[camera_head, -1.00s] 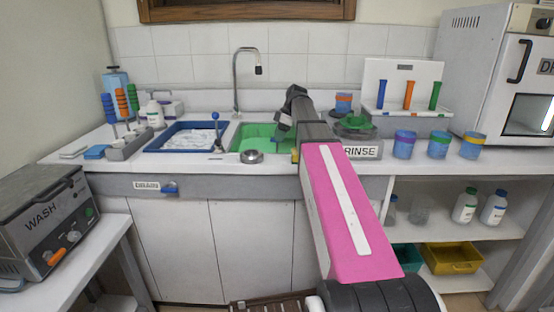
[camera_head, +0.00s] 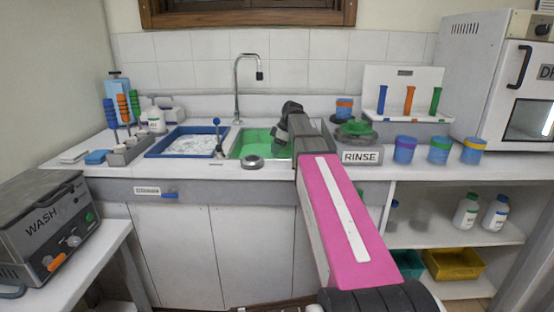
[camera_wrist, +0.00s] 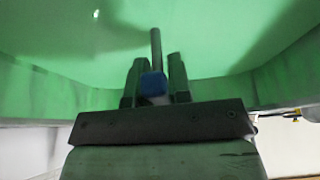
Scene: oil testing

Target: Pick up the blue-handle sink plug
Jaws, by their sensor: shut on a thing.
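The sink plug's blue handle (camera_wrist: 153,85) shows in the wrist view between the two dark fingers of my gripper (camera_wrist: 158,82), with a grey rod rising behind it. My gripper is shut on it. The wrist view is filled by the green inside of the sink basin (camera_wrist: 225,35). In the head view the green basin (camera_head: 250,140) is in the counter, right of the blue basin. My arm reaches over its right side, and its wrist hides the gripper and plug there.
A blue-rimmed basin (camera_head: 190,142) with pale contents is at left. A tall faucet (camera_head: 238,85) rises behind. The RINSE unit (camera_head: 361,157) and several blue cups are at right.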

